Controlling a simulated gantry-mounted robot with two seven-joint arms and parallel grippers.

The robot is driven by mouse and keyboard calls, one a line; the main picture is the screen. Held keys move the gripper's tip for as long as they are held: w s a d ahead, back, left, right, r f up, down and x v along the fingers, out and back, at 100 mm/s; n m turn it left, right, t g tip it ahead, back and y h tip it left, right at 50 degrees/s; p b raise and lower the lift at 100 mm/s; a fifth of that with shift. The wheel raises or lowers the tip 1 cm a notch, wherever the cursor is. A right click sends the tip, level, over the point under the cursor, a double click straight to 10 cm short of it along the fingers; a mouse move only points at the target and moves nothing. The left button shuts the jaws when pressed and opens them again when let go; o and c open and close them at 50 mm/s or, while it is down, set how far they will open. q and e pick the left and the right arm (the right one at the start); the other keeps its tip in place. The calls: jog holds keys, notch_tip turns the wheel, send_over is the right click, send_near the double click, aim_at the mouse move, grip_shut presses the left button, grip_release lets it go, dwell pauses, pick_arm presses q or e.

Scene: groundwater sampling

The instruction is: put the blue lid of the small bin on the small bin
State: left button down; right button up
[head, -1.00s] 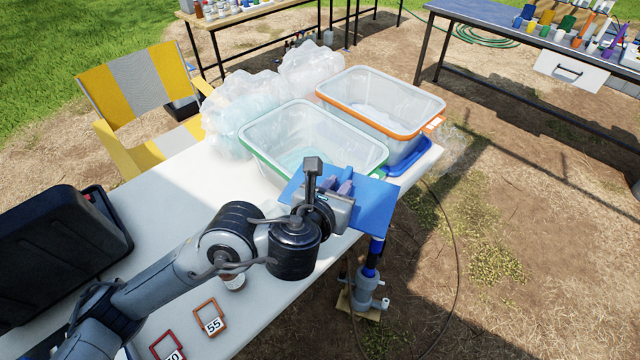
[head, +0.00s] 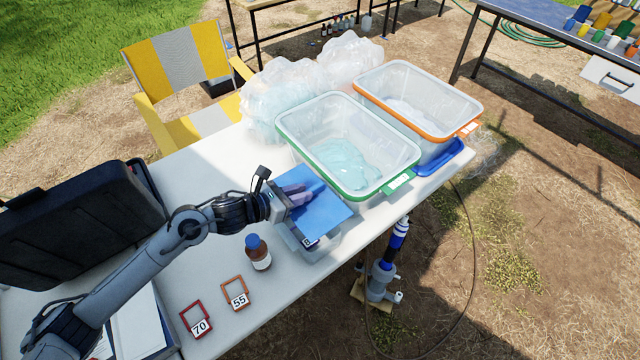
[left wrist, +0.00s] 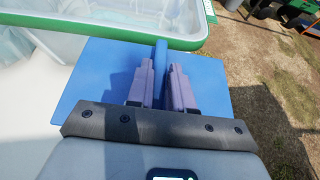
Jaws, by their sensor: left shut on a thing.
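The flat blue lid (head: 328,217) is in my left gripper (head: 300,191), whose purple fingers are shut on its raised middle ridge. The left wrist view also shows the lid (left wrist: 100,75) and the ridge between the fingers (left wrist: 160,75). The small clear bin (head: 318,254) stands on the table near the front edge, with a label "B" by its rim. The lid is over the bin and hides most of its opening. I cannot tell whether the lid touches the rim. My right gripper is not in view.
A green-rimmed bin (head: 390,187) stands close behind the lid. An orange-rimmed bin (head: 465,130) is beyond it, near another blue lid (head: 442,158). A brown bottle (head: 259,256) stands left of the small bin. Frames "70" (head: 199,326) and "55" (head: 237,300) lie nearby.

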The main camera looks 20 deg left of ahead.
pick_arm(q)
jog(key=shift+s+a+f, duration=0.1)
jog(key=shift+a+f, duration=0.2)
jog(key=shift+a, duration=0.2)
jog(key=shift+b, duration=0.4)
notch_tip(320, 180, down, 6)
jog(key=b, duration=0.6)
jog(key=shift+f+b, duration=0.25)
jog(key=shift+b, duration=0.05)
dwell(0.5)
jog(key=shift+b, duration=0.45)
jog(key=shift+f+b, duration=1.2)
